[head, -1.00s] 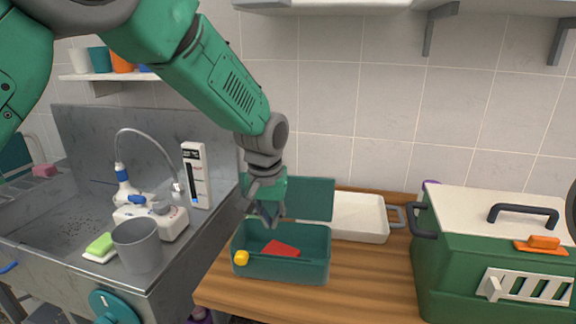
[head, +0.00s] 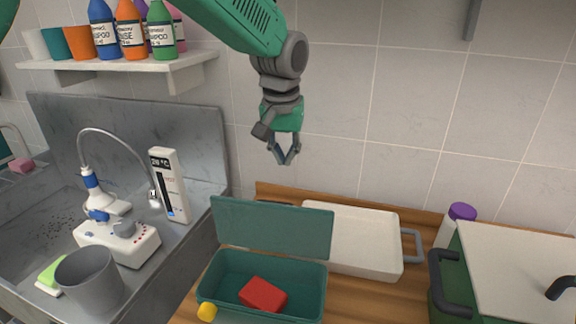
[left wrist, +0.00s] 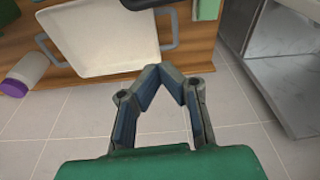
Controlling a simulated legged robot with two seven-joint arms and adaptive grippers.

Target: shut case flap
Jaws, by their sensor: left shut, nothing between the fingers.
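The teal case (head: 255,295) stands on the wooden counter in the head view, with a red block (head: 263,295) inside and a yellow knob (head: 207,311) at its front left. Its flap (head: 272,230) is open, standing up and leaning back along the rear edge. My left gripper (head: 286,162) is in the air above and behind the flap, apart from it. Its fingertips meet, with nothing between them; they also show in the left wrist view (left wrist: 164,70). My right gripper is in neither view.
A white tray (head: 352,262) lies right of the case. A purple-capped bottle (head: 455,225) and a green crate with a pale top (head: 520,265) stand farther right. Left are a steel sink (head: 50,215), a grey cup (head: 90,283) and a white upright unit (head: 170,185). A bottle shelf (head: 125,75) hangs above.

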